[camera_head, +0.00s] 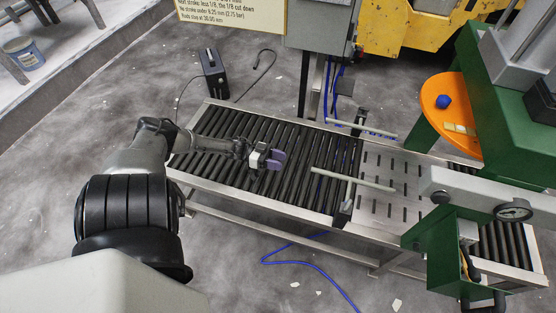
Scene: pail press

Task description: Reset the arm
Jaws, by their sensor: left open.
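My left arm reaches in from the left, and my left gripper (277,159) hangs over the roller conveyor (222,130). My right gripper is not in view.
A black box (213,73) stands behind the conveyor. A blue cable (300,264) lies on the floor in front.

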